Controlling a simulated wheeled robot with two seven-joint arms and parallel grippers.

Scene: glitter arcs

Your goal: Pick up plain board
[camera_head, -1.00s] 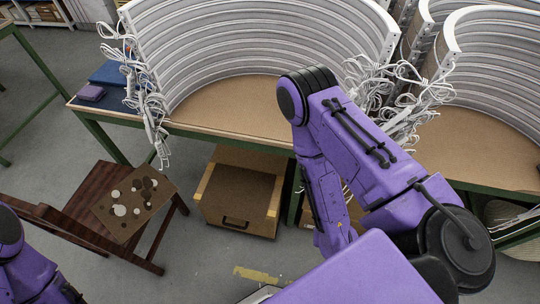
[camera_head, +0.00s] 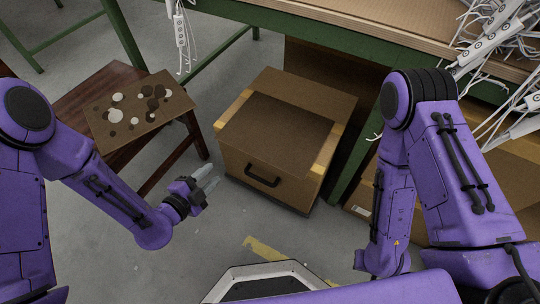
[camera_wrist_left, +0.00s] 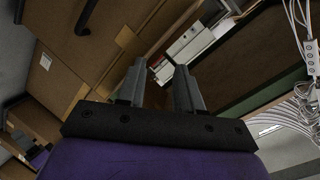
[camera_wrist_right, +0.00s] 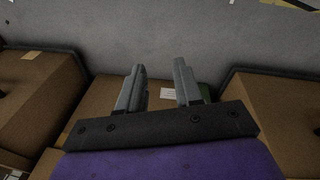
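A thin brown board (camera_head: 148,124) with pale and dark round discs on it lies on a dark wooden stool (camera_head: 78,88) at the left of the head view. No other board stands out, so I cannot tell whether this is the plain one. My left gripper (camera_head: 207,184) is open and empty, to the right of and nearer than the stool, apart from the board. Its spread fingers (camera_wrist_left: 160,88) also show in the left wrist view. My right gripper (camera_wrist_right: 160,85) is open and empty in the right wrist view; its fingers are hidden in the head view.
A cardboard box (camera_head: 262,150) with a black handle stands on the floor right of the stool. A green-framed workbench (camera_head: 345,35) with hanging white cables (camera_head: 500,25) runs behind. Grey floor (camera_head: 222,225) with yellow tape is clear in front.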

